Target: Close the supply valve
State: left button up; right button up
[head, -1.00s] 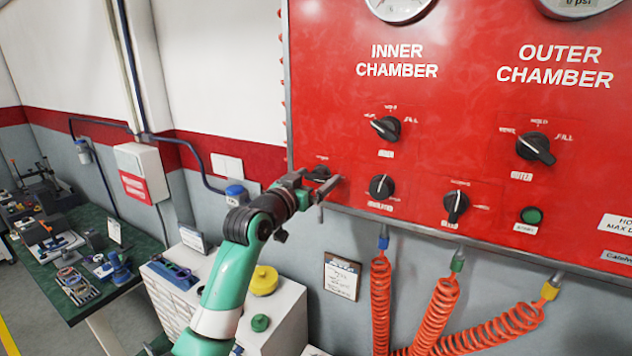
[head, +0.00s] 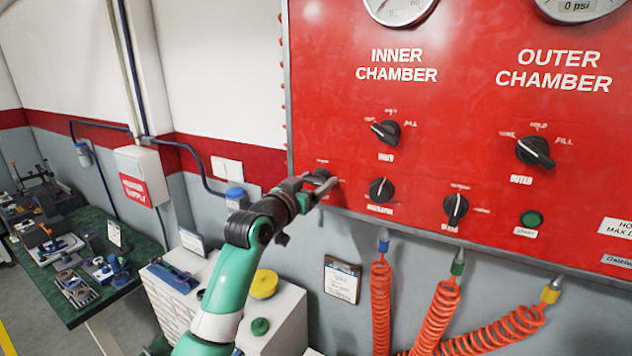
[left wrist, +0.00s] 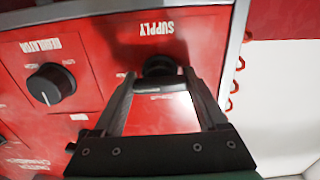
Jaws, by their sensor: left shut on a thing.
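The supply valve is a small black knob (head: 318,175) at the lower left edge of the red panel. In the left wrist view, the knob (left wrist: 160,67) sits below an upside-down SUPPLY label (left wrist: 157,28). My left gripper (head: 321,185) is at the knob, its two fingers on either side of it. In the left wrist view, the left gripper (left wrist: 160,80) is shut on the knob. The fingers partly hide the knob, and I cannot read its pointer position. My right gripper is in neither view.
The regulator knob (head: 381,190) is close to the right of the supply knob. The inner knob (head: 386,132), bleed knob (head: 455,207) and outer knob (head: 534,151) are farther along the panel. Orange coiled hoses (head: 437,315) hang below. A white cabinet (head: 284,303) stands under my left arm.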

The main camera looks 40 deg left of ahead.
pick_arm(q)
jog(key=n+p, duration=0.3)
jog(key=n, duration=0.1)
jog(key=shift+r, duration=0.15)
jog(key=n+p, duration=0.3)
jog(key=n, duration=0.2)
jog(key=n+p, duration=0.2)
jog(key=n, duration=0.2)
jog(key=shift+n+p, duration=0.3)
jog(key=shift+p, duration=0.1)
jog(key=n+p, duration=0.2)
jog(key=n, duration=0.2)
jog(key=shift+f, duration=0.2)
jog(key=o, duration=1.3)
